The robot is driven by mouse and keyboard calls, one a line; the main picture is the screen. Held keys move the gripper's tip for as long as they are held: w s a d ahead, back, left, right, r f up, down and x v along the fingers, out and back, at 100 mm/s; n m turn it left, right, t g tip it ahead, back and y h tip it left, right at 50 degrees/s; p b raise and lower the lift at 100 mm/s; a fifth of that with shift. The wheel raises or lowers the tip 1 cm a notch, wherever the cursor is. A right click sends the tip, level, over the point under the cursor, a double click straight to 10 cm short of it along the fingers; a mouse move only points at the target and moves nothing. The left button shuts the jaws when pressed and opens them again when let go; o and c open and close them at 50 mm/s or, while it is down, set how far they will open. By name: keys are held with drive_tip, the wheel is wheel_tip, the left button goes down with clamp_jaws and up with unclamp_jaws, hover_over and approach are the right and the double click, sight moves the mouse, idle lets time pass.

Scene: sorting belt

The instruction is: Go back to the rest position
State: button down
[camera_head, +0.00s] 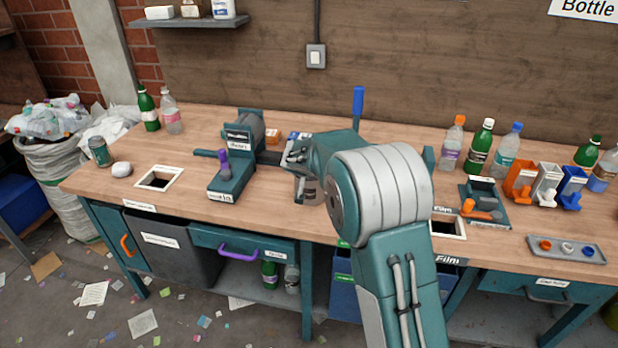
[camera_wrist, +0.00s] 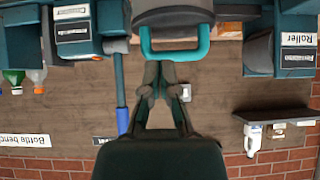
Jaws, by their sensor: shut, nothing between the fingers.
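My gripper (camera_head: 297,160) is partly hidden behind my own arm in the head view, over the middle of the wooden bench (camera_head: 205,130). In the wrist view my gripper (camera_wrist: 159,75) shows its two dark fingers close together, shut and empty. The wrist view is upside down. It shows a grey machine part with a teal handle (camera_wrist: 175,55) beyond the fingertips; I cannot tell how far apart they are. No object is held.
The roller machine (camera_head: 236,160) stands left of my gripper. A blue upright lever (camera_head: 357,102) rises behind my arm. Bottles (camera_head: 482,146), coloured holders (camera_head: 546,186) and a cap tray (camera_head: 566,249) stand at the right. The bench's left front has a square opening (camera_head: 170,171).

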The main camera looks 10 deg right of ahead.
drive_tip(key=s+d+r+g, duration=0.1)
drive_tip(key=s+d+r, duration=0.1)
drive_tip(key=s+r, duration=0.35)
drive_tip(key=s+d+r, duration=0.1)
drive_tip(key=s+r, duration=0.1)
drive_tip(key=s, duration=0.7)
drive_tip(key=s+d+r+g, duration=0.1)
drive_tip(key=s+d+r, duration=0.1)
drive_tip(key=s+r, duration=0.35)
drive_tip(key=s+a+f+n+y, duration=0.1)
drive_tip(key=s+a+n, duration=0.1)
drive_tip(key=s, duration=1.1)
drive_tip(key=s+a+f+n+g+y, duration=0.1)
drive_tip(key=s+n+y, duration=0.1)
drive_tip(key=s, duration=1.1)
drive_tip(key=shift+a+g+y, duration=0.3)
drive_tip(key=shift+a, duration=0.05)
drive_tip(key=shift+f, duration=0.1)
